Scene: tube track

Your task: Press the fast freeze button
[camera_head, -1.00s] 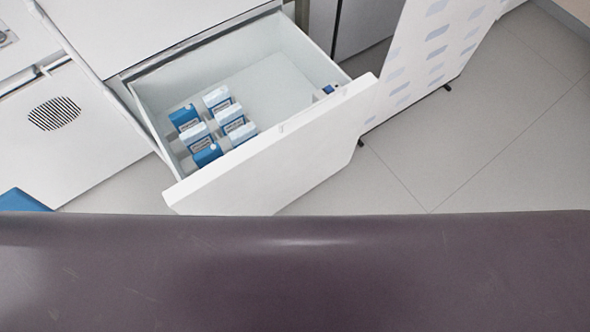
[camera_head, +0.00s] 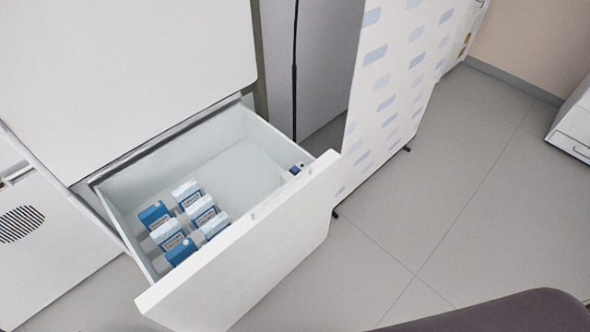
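No fast freeze button can be made out in the head view. An open white drawer (camera_head: 262,238) juts out from a white cabinet (camera_head: 120,75). Several blue and white boxes (camera_head: 187,222) lie in the drawer's near left part. A small blue and white item (camera_head: 294,171) sits at its right end. Neither of my grippers is in view.
A white panel with pale blue marks (camera_head: 395,85) stands right of the drawer. A round dark vent grille (camera_head: 20,224) shows at the left. A white unit (camera_head: 573,128) stands at the right edge. Grey tiled floor (camera_head: 455,205) between is clear.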

